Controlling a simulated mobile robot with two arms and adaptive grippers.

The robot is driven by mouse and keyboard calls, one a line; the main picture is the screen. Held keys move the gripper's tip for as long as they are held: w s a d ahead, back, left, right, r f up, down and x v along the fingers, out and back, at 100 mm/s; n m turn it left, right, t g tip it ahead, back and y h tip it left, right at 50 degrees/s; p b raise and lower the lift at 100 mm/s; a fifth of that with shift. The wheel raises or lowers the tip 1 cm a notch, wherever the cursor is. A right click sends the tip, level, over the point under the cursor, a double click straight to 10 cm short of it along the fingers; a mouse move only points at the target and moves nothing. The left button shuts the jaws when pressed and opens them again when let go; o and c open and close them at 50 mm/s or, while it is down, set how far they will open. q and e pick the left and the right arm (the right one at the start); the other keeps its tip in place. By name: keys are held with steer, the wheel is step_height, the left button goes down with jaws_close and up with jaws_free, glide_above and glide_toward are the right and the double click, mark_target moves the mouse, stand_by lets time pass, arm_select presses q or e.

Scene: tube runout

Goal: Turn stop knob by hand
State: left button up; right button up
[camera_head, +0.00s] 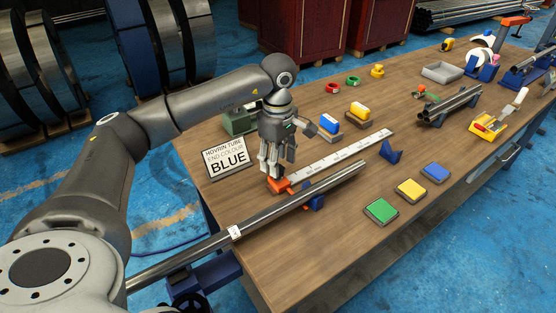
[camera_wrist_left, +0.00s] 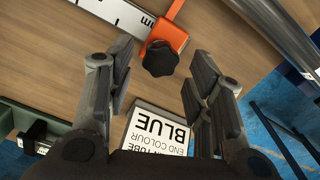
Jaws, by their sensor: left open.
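The orange stop (camera_head: 280,185) sits at the near-left end of the white measuring rule (camera_head: 345,157) on the workbench. In the left wrist view the orange stop (camera_wrist_left: 168,36) carries a black lobed stop knob (camera_wrist_left: 160,58). My left gripper (camera_head: 270,168) points down just above the stop, with its fingers apart. In the wrist view the open fingers of my left gripper (camera_wrist_left: 162,62) stand on either side of the knob, with gaps visible on both sides. Whether they are level with the knob is hard to tell. My right gripper is not in view.
A long metal tube (camera_head: 265,212) lies on blue supports beside the rule. A sign (camera_head: 227,157) reading "BLUE" stands left of the gripper, near a green box (camera_head: 240,121). Green (camera_head: 381,211), yellow (camera_head: 411,190) and blue (camera_head: 435,172) pads lie along the front. Bare wood surrounds them.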

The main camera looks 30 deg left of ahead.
arm_select(q)
steer(key=shift+m, duration=0.9)
steer(key=shift+f+b, duration=0.75)
steer(key=shift+f, duration=0.3)
steer(key=shift+c, duration=0.4)
steer(key=c, duration=0.7)
